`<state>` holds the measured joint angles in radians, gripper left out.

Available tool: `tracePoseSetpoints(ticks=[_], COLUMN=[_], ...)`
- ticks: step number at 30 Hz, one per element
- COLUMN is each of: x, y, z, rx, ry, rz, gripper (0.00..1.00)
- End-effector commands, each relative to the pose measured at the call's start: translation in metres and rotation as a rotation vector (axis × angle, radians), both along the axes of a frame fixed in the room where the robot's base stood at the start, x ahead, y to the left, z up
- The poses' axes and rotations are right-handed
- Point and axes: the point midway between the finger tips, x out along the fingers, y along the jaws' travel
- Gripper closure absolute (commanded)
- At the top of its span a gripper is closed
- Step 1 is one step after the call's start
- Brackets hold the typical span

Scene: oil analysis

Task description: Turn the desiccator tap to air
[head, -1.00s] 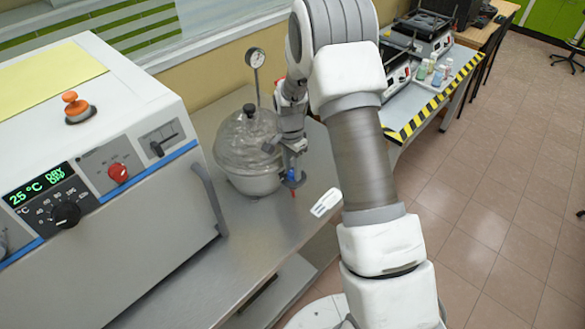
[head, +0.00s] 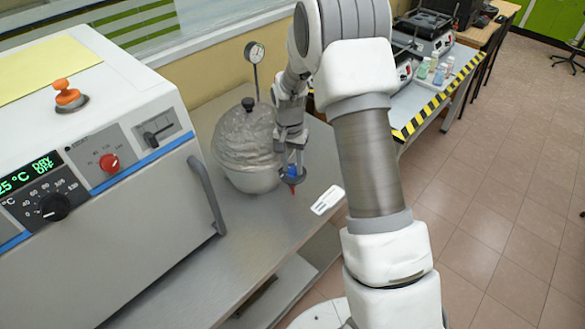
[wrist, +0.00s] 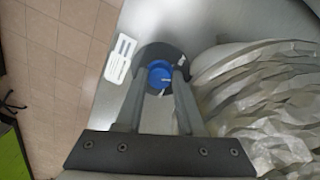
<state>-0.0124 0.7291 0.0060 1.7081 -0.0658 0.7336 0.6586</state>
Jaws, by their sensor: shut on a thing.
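The desiccator (head: 243,140) stands on the grey bench, a clear faceted dome with a dark knob on a white bowl. Its dome also fills the right of the wrist view (wrist: 262,105). The blue tap (wrist: 159,75) sits on a dark round part beside the dome. In the head view the tap (head: 292,171) shows blue with a red tip below. My gripper (wrist: 160,82) reaches down over the tap, with one finger on each side of it, shut on it. The head view shows my gripper (head: 291,170) at the desiccator's right side. The tap's exact angle is hard to tell.
A white oven-like unit (head: 110,240) with dials stands at left. A gauge (head: 255,54) on a stem rises behind the desiccator. A white label card (head: 327,200) lies near the bench's right edge. Bare bench (head: 240,240) is in front.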

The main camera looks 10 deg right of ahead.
Motion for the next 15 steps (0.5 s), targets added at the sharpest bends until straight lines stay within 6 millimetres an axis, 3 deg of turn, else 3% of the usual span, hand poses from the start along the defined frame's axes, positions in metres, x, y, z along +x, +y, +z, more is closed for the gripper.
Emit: tracePoseSetpoints(ticks=[15], x=[-0.0001], y=[0.0000], z=[-0.0002], rx=[0.000], ry=[-0.002], rz=[0.437], gripper=[1.00])
